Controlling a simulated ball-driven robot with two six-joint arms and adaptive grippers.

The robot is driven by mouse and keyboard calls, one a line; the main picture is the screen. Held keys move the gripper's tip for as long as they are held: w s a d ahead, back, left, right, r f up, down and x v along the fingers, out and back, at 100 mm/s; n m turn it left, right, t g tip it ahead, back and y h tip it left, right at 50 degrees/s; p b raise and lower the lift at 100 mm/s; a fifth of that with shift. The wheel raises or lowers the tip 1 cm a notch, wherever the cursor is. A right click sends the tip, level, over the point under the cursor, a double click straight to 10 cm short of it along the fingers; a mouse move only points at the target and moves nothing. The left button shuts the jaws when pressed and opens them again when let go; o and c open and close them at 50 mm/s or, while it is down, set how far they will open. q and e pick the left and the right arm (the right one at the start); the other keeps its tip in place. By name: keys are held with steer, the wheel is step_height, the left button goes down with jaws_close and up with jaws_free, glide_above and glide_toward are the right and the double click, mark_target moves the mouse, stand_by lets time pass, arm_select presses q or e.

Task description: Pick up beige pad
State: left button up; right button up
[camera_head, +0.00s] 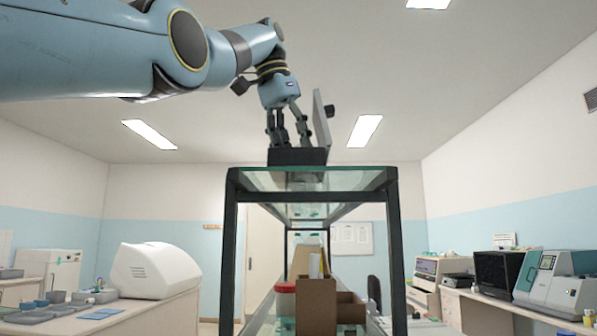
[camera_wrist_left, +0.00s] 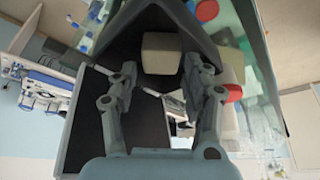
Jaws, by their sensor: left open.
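The beige pad (camera_wrist_left: 161,53) is a small block lying in a dark open box in the left wrist view. My left gripper (camera_wrist_left: 164,70) is open, its two fingertips on either side of the pad's near end as seen from the wrist, with a gap between them. In the head view my left gripper (camera_head: 288,143) points down into the dark box (camera_head: 297,157) on the top glass shelf. Its grey lid (camera_head: 321,120) stands upright beside the fingers. The pad is hidden there by the box wall. My right gripper is not in view.
The glass shelf (camera_head: 345,179) has a dark frame. Below it stand a brown box (camera_head: 316,303) and a red-lidded container (camera_head: 285,301). A red cap (camera_wrist_left: 233,92) lies right of the fingers in the wrist view. A white machine (camera_head: 158,271) is on the left bench.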

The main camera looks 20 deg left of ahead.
arm_select(q)
steer(key=x, duration=0.2)
steer(key=shift+w+f, duration=0.2)
steer(key=shift+f, duration=0.1)
steer(key=shift+c, duration=0.8)
steer(key=c, duration=0.4)
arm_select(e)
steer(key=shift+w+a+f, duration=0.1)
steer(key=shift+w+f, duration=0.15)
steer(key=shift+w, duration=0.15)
arm_select(q)
steer(key=shift+r, duration=0.1)
